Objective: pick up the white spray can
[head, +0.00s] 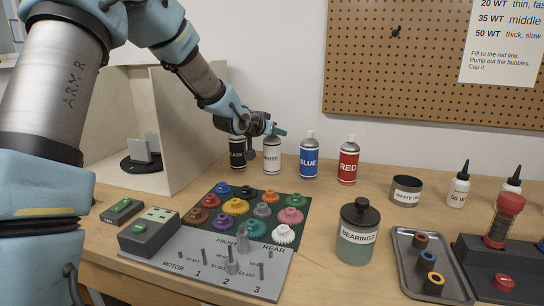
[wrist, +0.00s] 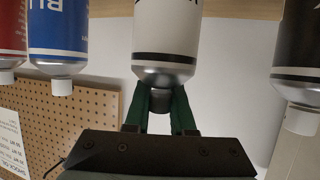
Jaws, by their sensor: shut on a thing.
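The white spray can (head: 272,158), labelled WHITE, stands upright near the back of the table, between the black can and the blue can. My gripper (head: 275,131) is at its top, coming from the upper left. In the wrist view, which is upside down, the green fingers of my gripper (wrist: 165,105) are shut on the narrow grey top of the white can (wrist: 168,40). The can's lower end is out of that view. In the head view its base appears to rest on the table.
The black can (head: 237,153) stands close on the left. The blue can (head: 309,158) and red can (head: 348,160) stand to the right. A green mat of gears (head: 300,240) lies in front. A pegboard (head: 400,70) hangs behind. A light booth (head: 187,130) stands left.

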